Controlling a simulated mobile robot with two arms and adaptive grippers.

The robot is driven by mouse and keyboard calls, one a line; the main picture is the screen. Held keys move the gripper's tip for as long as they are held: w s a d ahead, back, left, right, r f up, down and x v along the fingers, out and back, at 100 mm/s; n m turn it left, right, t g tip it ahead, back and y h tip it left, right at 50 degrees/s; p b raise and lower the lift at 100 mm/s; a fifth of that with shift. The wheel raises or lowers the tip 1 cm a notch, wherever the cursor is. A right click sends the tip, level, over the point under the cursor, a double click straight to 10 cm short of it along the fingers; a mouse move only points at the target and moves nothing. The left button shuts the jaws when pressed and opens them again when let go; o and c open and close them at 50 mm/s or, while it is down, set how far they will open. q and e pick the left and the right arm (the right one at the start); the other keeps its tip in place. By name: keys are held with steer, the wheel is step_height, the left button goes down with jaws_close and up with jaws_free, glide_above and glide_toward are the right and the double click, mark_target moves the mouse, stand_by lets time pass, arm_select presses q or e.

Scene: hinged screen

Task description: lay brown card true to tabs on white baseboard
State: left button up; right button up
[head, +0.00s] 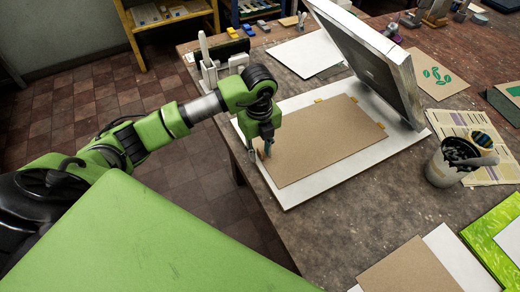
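The brown card (325,140) lies flat on the white baseboard (391,154), under the raised hinged screen. Small tan tabs show at its far edge (319,99), at its far corner (354,99) and by its right edge (382,125). The card's far edge looks close to the far tabs; whether it touches them I cannot tell. My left gripper (268,150) points down at the card's left edge. Its fingers are small and partly hidden, so I cannot tell whether they hold the edge. My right gripper is out of view.
The hinged screen (365,65) leans up over the baseboard's far right side. A pot with a dark filling (447,165) stands on newspaper to the right. More brown card (411,272) lies on white sheets at the front right. Bare tabletop (345,225) lies in front of the baseboard.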

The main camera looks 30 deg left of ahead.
arm_select(q)
steer(key=shift+r, duration=0.1)
steer(key=shift+r+p, duration=2.5)
steer(key=shift+r, duration=0.95)
